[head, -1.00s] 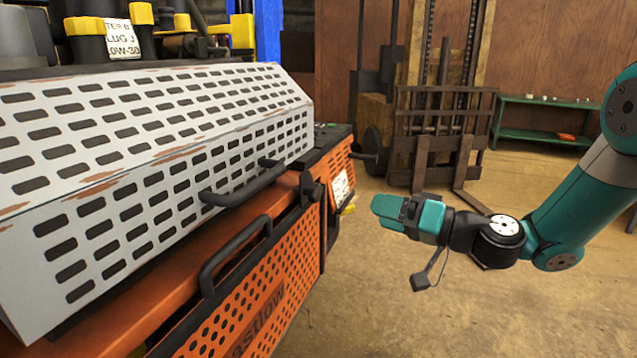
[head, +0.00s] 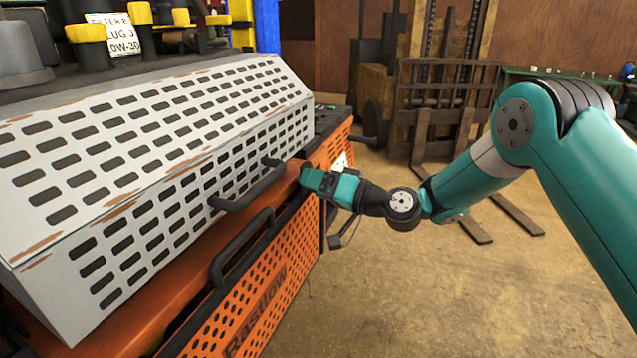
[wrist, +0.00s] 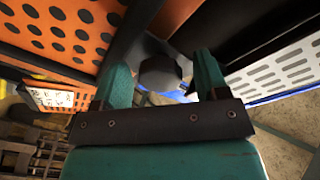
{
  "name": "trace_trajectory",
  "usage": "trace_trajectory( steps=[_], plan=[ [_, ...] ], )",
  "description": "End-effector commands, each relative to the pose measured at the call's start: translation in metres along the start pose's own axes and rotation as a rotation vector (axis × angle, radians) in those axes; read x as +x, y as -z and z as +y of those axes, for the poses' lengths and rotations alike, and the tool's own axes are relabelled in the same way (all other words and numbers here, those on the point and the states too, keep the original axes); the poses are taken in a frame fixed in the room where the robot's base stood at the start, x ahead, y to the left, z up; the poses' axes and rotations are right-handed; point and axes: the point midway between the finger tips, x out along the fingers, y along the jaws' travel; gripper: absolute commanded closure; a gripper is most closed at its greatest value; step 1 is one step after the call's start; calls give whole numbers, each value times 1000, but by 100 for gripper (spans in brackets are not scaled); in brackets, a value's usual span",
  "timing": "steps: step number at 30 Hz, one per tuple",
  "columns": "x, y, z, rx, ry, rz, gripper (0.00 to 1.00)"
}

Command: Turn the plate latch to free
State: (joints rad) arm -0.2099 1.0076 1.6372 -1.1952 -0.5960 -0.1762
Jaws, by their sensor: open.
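The plate latch is a dark knob (wrist: 160,74) in the wrist view, seen between the two teal fingers of my open gripper (wrist: 162,68). The fingers stand on either side of it, and I cannot tell whether either touches it. In the head view my gripper (head: 308,179) is at the far right end of the orange machine body, below the grey perforated plate (head: 150,135). It hides most of the latch there. Which way the latch is turned is not clear.
Two black bar handles stick out to the left of my gripper, one on the grey plate (head: 250,190) and one on the orange perforated panel (head: 235,255). A forklift mast (head: 440,100) stands at the back.

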Motion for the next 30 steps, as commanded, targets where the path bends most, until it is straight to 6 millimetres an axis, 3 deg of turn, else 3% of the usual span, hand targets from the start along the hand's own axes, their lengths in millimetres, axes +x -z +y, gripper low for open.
trace_trajectory(
  steps=[2, 3, 9, 20, 30],
  plan=[
    [0, 0, 0, 0, 0, 0, 33],
    [0, 0, 0, 0, 0, 0, 37],
    [-1, 0, 0, 0, 0, 0, 82],
    [-1, -3, 3, -49, 5, 5, 82],
    [-1, -8, 9, -282, 28, 30, 82]
  ],
)
